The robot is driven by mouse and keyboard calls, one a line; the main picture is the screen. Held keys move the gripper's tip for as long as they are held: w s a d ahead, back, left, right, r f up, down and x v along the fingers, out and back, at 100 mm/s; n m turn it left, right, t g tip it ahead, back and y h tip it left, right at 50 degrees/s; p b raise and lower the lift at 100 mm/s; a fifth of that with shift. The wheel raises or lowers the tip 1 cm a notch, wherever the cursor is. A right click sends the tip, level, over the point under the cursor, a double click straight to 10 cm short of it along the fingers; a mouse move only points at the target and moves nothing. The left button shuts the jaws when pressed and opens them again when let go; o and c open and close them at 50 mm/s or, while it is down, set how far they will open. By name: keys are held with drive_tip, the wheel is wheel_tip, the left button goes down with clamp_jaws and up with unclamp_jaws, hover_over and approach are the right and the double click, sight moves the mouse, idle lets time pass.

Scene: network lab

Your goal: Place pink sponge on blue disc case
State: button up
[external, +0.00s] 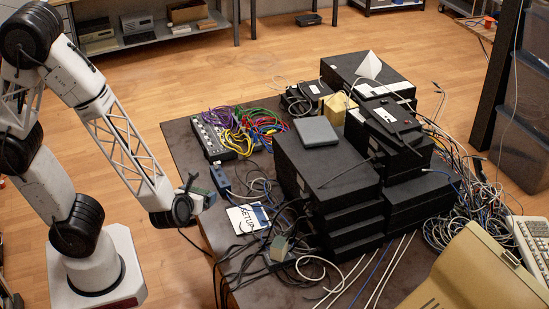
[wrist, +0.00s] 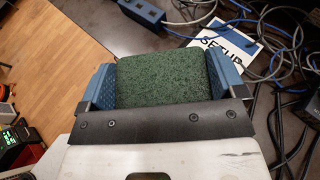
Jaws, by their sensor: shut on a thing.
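My gripper (wrist: 161,80) is shut on a block with a rough dark green face, which I take to be the sponge (wrist: 160,78); no pink shows on it. The blue fingers press its left and right sides. In the external view my gripper (external: 190,194) is off the table's left edge, in the air, and the held block (external: 203,196) shows small there. A flat white and blue case marked SETUP (external: 248,217) lies on the table to the right of my gripper. It shows partly in the wrist view (wrist: 231,43), beyond the block, with cables beside and across it.
Black stacked boxes (external: 325,180) stand right of the case, with a grey box (external: 316,132) on top. A blue power strip (external: 220,180) lies behind the case. Loose cables surround it. A multicoloured cable bundle (external: 250,127) lies farther back.

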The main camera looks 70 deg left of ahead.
wheel_tip(320, 180, down, 7)
drive_tip(key=shift+f, duration=0.15)
idle(0.4)
hover_over(248, 216)
drive_tip(key=shift+f, duration=0.75)
drive_tip(key=shift+f, duration=1.75)
drive_tip(key=shift+f, duration=0.1)
drive_tip(key=o, duration=0.6)
